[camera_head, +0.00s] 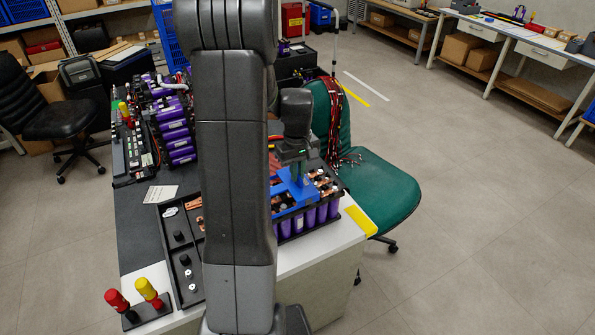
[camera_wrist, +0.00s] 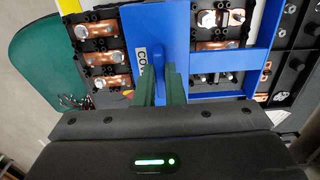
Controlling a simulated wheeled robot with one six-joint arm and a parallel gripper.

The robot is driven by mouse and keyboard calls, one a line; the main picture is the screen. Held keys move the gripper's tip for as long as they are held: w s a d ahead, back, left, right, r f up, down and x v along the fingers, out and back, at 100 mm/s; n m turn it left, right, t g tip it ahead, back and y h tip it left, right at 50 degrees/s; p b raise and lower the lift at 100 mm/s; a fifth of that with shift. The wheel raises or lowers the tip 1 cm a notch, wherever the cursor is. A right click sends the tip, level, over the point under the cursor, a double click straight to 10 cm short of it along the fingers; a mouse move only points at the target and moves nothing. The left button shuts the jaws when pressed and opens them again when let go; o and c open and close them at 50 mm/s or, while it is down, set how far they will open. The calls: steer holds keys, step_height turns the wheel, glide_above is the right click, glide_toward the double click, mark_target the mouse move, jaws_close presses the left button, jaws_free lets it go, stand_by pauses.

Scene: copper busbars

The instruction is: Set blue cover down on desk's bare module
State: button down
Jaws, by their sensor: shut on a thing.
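The blue cover (camera_head: 282,192), an open frame with a raised grip, is over the module (camera_head: 310,218) with purple cells and copper busbars at the desk's right edge. My gripper (camera_head: 298,174) is shut on the cover's grip from above. In the wrist view the green fingers of my gripper (camera_wrist: 160,76) pinch the blue cover (camera_wrist: 176,24) beside a partly hidden white label. Copper busbars of the module (camera_wrist: 102,56) show left of the cover and through its openings. I cannot tell whether the cover touches the module. My arm hides part of both.
The desk (camera_head: 330,250) also bears a black tray (camera_head: 180,262), red and yellow handled tools (camera_head: 135,300) and other purple modules (camera_head: 175,130). A green chair (camera_head: 380,190) with red-black cables stands close on the right. The floor further right is clear.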

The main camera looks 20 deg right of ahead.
steer(key=shift+f, duration=0.45)
steer(key=shift+f+b, duration=0.25)
steer(key=shift+b, duration=0.2)
steer(key=shift+f, duration=0.3)
steer(key=shift+f+b, duration=0.55)
steer(key=shift+b, duration=0.05)
stand_by(0.4)
steer(key=c, duration=1.4)
jaws_free()
steer(key=shift+c, duration=0.2)
steer(key=shift+r, duration=0.1)
steer(key=shift+r+p, duration=2.85)
steer(key=shift+r, duration=1.1)
